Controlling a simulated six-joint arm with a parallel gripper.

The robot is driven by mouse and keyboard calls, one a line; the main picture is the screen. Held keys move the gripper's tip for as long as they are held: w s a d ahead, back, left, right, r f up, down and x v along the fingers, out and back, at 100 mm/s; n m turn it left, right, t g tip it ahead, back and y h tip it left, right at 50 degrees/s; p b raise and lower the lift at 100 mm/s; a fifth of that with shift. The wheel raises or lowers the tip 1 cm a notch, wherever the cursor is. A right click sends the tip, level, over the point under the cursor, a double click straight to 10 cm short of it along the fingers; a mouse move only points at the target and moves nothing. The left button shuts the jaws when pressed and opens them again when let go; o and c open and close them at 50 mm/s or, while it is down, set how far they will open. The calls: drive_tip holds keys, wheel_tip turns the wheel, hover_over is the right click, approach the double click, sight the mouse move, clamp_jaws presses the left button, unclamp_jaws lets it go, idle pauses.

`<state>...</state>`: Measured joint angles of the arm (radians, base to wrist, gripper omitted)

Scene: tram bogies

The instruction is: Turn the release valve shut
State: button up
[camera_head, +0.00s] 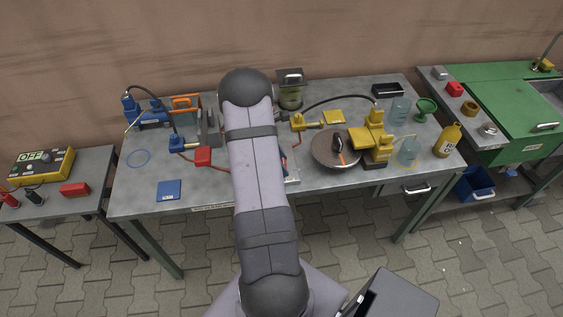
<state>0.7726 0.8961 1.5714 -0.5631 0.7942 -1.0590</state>
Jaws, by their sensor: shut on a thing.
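I cannot make out the release valve for certain. On the left of the grey workbench (140,196), a blue block fitting (178,143) is joined to a black hose, with a red block (203,156) beside it. On the right, a yellow fitting (299,122) joins a black hose that runs to a yellow unit (375,135). A round grey-brown disc (325,158) with an orange and black handle (340,148) lies beside that unit. My arm crosses the middle of the bench and hides what is behind it.
A yellow bottle (447,140), a clear jar (409,152) and a green funnel (425,108) crowd the right end. A blue pad (169,190) lies at front left. A yellow box marked OFF (42,165) sits on the left table.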

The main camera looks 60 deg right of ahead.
drive_tip(key=m, duration=0.2)
drive_tip(key=m+g+y+b, duration=0.1)
drive_tip(key=m, duration=0.1)
drive_tip(key=shift+w+d+m, duration=0.1)
drive_tip(key=shift+d+m, duration=0.1)
drive_tip(key=shift+m, duration=0.2)
drive_tip(key=m+y+b, duration=0.1)
drive_tip(key=m+y, duration=0.1)
drive_tip(key=m, duration=0.2)
drive_tip(key=shift+d+m, duration=0.15)
drive_tip(key=shift+m, duration=0.15)
drive_tip(key=m+y+b, duration=0.1)
drive_tip(key=m, duration=0.2)
drive_tip(key=shift+d+m+y, duration=0.1)
drive_tip(key=shift+m+y, duration=0.2)
drive_tip(key=shift+d+m+t+y+b, duration=0.1)
drive_tip(key=shift+m+t+y+b, duration=0.45)
drive_tip(key=shift+m, duration=1.55)
drive_tip(key=o, duration=1)
drive_tip(key=shift+o, duration=0.2)
drive_tip(key=shift+r, duration=0.15)
